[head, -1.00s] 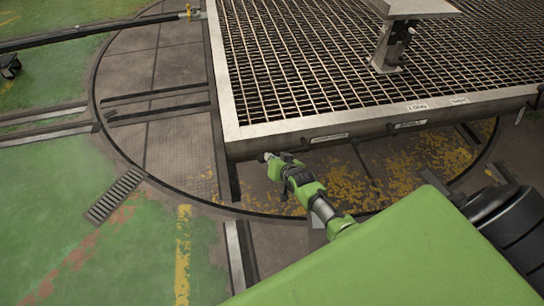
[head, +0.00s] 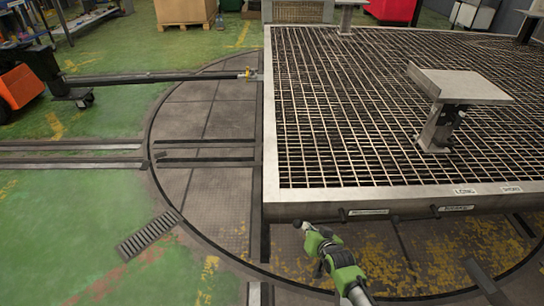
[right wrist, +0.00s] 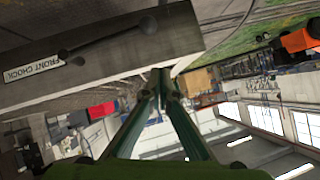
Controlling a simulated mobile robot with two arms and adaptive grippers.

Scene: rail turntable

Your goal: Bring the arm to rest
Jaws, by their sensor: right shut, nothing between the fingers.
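My right gripper (head: 301,226) is green and dark with its fingers shut and empty. In the head view it hangs in front of the near edge of the grated platform (head: 400,197), left of a small dark lever (head: 342,214). In the right wrist view the two fingertips (right wrist: 161,78) meet in the middle, and the platform's side wall (right wrist: 110,55) fills the upper left. A lever (right wrist: 105,38) with round ends sits on that wall beside a label reading FRONT CHOCK (right wrist: 34,69). My left gripper is not in view.
A second lever (head: 436,210) is on the platform's front. A raised metal stand (head: 440,115) is on the grating. A long dark bar (head: 165,78) runs left from the platform. The green floor (head: 65,215) at left is largely clear, with a drain grate (head: 149,231).

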